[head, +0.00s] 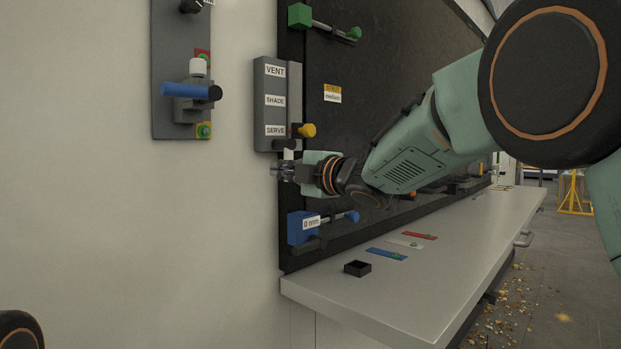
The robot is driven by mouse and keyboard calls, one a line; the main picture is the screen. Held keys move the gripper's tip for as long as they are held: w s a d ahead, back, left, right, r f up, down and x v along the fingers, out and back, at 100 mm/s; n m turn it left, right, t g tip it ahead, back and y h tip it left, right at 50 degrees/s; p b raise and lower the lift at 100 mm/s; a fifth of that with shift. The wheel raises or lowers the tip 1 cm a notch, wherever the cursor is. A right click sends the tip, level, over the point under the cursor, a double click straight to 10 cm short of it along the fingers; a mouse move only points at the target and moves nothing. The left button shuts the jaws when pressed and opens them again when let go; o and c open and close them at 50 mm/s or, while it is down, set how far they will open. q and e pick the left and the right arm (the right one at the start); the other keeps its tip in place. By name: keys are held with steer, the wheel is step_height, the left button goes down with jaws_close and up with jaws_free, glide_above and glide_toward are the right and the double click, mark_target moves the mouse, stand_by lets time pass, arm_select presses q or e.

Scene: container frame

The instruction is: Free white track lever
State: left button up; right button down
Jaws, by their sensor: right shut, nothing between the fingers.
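My right arm reaches in from the right. Its gripper (281,171) is shut and empty, at the left edge of the black panel, just below the SERVE label. A small white piece (288,154) shows right above the gripper; it may be part of the white track lever, but the gripper and wrist hide the rest. I cannot tell whether the fingers touch it. Above it, a grey track plate (270,90) carries the labels VENT, SHADE and SERVE. A yellow knob (307,130) sticks out beside SERVE. My left gripper is not in view.
A green lever block (300,16) is above and a blue one (300,228) below on the black panel (400,60). A grey plate with a blue handle (185,90) is on the left wall. The bench (400,310) holds a small black box (357,268) and coloured strips.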

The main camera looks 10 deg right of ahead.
steer(key=b+v, duration=0.2)
steer(key=v, duration=0.6)
steer(key=s+d+f+m+g+h+b, duration=0.25)
steer(key=f+m, duration=0.35)
steer(key=f, duration=0.9)
steer(key=s+d+f+m+g+h+b, duration=0.1)
steer(key=s+d+f+m+h, duration=0.2)
steer(key=f+m, duration=0.8)
steer(key=s+d+f+m+g+h+b, duration=0.15)
steer(key=s+f, duration=0.35)
steer(key=f, duration=1.4)
steer(key=s+d+f+m+g+h+b, duration=0.1)
steer(key=s+f+g, duration=0.4)
steer(key=s+f, duration=1)
steer(key=s+d+f+m+g+h+b, duration=0.1)
steer(key=s+d+f+m+g+b, duration=0.2)
steer(key=s+f, duration=1.1)
steer(key=s+m+g+b, duration=0.1)
steer(key=s+g+b, duration=0.1)
steer(key=s, duration=0.5)
steer(key=shift+s+d+f+h, duration=0.15)
steer(key=shift+s+f+h, duration=0.1)
steer(key=shift+f+h, duration=0.15)
steer(key=shift+s+m, duration=0.1)
steer(key=shift+m, duration=0.15)
